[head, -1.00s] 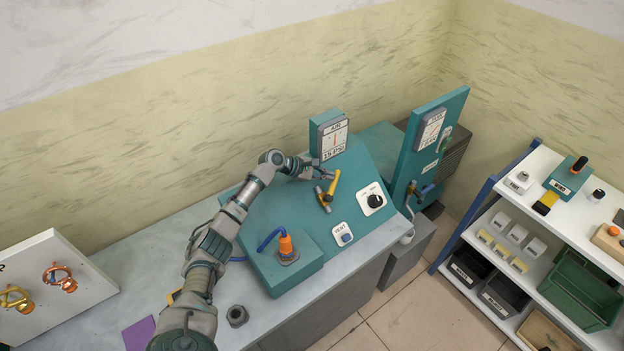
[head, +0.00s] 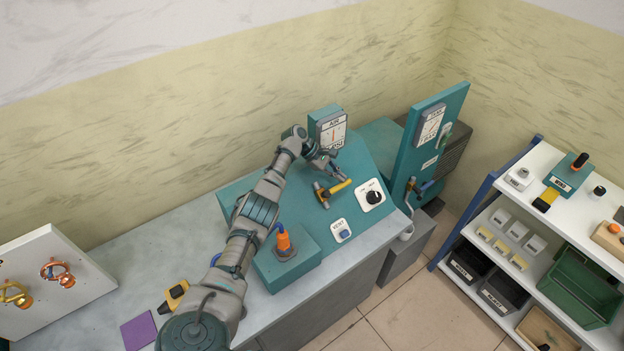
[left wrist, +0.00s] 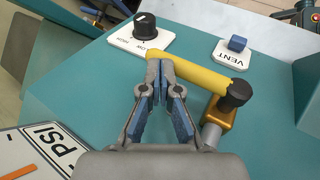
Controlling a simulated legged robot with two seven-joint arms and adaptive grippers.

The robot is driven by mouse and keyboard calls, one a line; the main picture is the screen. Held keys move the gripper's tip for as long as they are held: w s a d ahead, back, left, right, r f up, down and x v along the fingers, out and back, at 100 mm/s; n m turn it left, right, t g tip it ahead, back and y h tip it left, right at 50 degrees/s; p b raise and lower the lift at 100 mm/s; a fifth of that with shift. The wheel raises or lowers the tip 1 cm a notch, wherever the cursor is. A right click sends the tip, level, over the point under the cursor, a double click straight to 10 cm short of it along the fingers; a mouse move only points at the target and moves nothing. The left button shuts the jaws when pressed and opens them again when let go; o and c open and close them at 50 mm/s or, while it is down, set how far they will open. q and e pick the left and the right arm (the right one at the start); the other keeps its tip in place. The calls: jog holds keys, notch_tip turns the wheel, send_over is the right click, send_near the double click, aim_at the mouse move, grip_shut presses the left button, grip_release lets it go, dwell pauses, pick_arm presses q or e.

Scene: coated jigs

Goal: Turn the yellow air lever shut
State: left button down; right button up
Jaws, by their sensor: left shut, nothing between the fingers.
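The yellow air lever (head: 340,187) sits on the sloped teal panel (head: 375,218), on a brass valve body (head: 321,195). In the head view it points right and slightly up, toward the black knob. In the left wrist view the yellow lever (left wrist: 205,75) runs from its dark pivot on the right to a free end near my fingertips. My left gripper (head: 343,178) is shut and empty. In the left wrist view its fingertips (left wrist: 160,68) are right beside the lever's free end; whether they touch it I cannot tell. My right gripper is not in view.
A black knob on a white plate (head: 371,195) is close to the lever's free end. A blue VENT button (head: 344,233) sits below. The AIR gauge (head: 330,131) stands behind my gripper, partly hidden. An orange connector (head: 283,242) is near my forearm.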

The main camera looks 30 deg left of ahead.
pick_arm(q)
jog(key=shift+f, duration=0.15)
dwell(0.4)
jog(key=v, duration=1.2)
